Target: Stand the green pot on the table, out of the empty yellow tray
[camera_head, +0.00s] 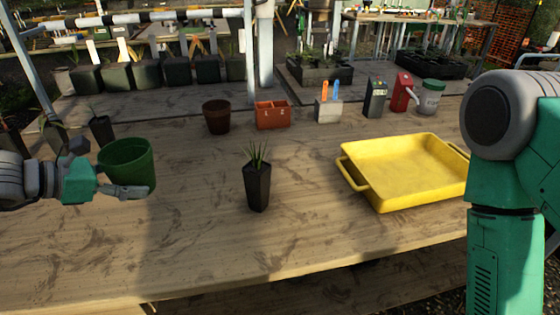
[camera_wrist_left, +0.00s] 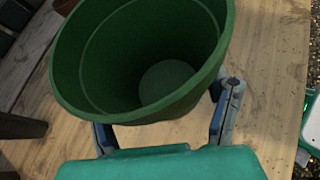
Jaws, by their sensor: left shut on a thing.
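The green pot (camera_head: 127,162) is at the left of the head view, upright and empty. My left gripper (camera_head: 124,190) is shut on it from the left side. In the left wrist view the pot (camera_wrist_left: 150,60) fills the upper middle, its inside bare, between the fingers of the gripper (camera_wrist_left: 165,120). I cannot tell whether its base touches the table (camera_head: 200,240). The yellow tray (camera_head: 412,197) lies empty on the table at the right. My right arm shows at the right edge, but its gripper is out of view.
A black pot with a spiky plant (camera_head: 258,182) stands mid-table. A brown pot (camera_head: 216,117), an orange box (camera_head: 272,114), a white label holder (camera_head: 328,110), a red item (camera_head: 402,92) and a lidded tin (camera_head: 431,97) line the back. The front left of the table is clear.

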